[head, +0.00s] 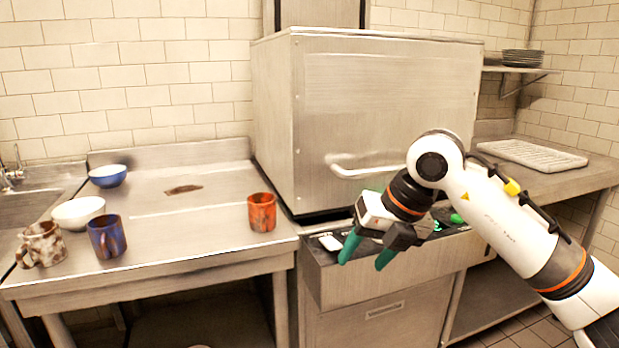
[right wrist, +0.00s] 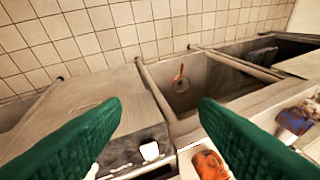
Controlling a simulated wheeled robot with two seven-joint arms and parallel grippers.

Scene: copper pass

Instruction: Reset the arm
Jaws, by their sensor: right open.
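My right arm reaches in from the right in the head view. Its gripper (head: 362,261) has two green fingers, apart and empty, pointing down in front of the large steel machine, above the dark ledge. In the right wrist view the open gripper (right wrist: 160,110) has nothing between its green fingers. My left gripper is in neither view.
An orange cup (head: 262,212) stands left of the gripper on the steel counter (head: 185,232). A blue mug (head: 107,237), mottled mug (head: 41,244), white bowl (head: 77,213) and blue bowl (head: 108,175) are farther left. The machine (head: 370,110) stands close behind the gripper.

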